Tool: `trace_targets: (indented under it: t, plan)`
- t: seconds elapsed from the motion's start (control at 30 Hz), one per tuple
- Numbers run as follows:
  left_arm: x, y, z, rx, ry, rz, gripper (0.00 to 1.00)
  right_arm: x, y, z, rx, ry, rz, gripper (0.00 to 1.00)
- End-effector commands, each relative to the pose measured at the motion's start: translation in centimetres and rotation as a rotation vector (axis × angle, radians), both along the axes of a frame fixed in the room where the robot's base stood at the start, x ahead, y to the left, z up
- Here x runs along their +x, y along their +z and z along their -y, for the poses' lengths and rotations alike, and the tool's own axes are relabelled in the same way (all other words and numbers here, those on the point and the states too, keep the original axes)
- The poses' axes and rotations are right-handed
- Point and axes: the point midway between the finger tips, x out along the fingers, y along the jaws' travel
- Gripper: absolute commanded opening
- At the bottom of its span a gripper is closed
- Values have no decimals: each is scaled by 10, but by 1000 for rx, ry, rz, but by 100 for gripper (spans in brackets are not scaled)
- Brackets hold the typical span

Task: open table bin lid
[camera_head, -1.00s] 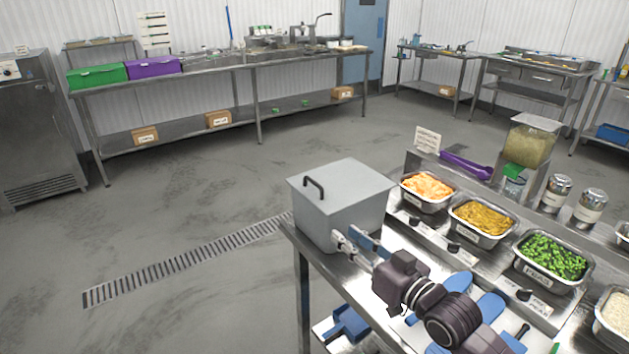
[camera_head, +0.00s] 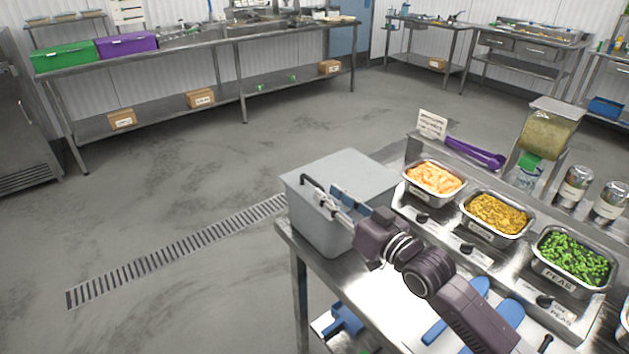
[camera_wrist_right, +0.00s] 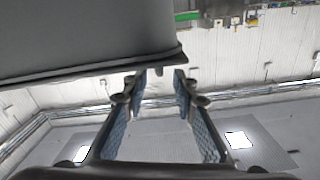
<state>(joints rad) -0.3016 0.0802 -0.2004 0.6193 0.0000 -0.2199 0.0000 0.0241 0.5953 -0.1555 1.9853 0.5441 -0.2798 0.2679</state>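The table bin (camera_head: 308,222) is a grey box at the left end of the steel table. Its flat grey lid (camera_head: 345,163) looks shut. My right gripper (camera_head: 333,197) is at the handle, just over the bin's near side; contact cannot be told. In the right wrist view its blue-padded fingers (camera_wrist_right: 160,80) are apart with nothing visible between them. The grey bin (camera_wrist_right: 85,40) fills the upper left of that view. My left gripper is not in view.
Food pans of orange pieces (camera_head: 435,177), yellow food (camera_head: 497,213) and peas (camera_head: 573,258) stand right of the bin. Purple tongs (camera_head: 475,153) and a dispenser (camera_head: 548,135) are behind them. Blue utensils (camera_head: 455,310) lie in front. Open floor lies left of the table.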

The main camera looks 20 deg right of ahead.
Motion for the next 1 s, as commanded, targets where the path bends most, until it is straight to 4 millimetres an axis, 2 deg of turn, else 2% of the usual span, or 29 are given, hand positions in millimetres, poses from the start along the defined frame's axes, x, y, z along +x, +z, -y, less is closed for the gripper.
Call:
trace_targets:
  t: [0.17,0.4,0.57,0.77,1.0]
  plan:
    - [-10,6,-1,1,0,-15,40,26,3,-9,2,-1,2,26]
    - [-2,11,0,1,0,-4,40,50,2,-18,1,0,1,26]
    - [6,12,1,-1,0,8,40,55,0,-20,1,0,-1,26]
    - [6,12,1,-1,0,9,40,55,0,-20,0,0,-1,26]
    - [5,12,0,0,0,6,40,55,0,-20,0,0,0,2]
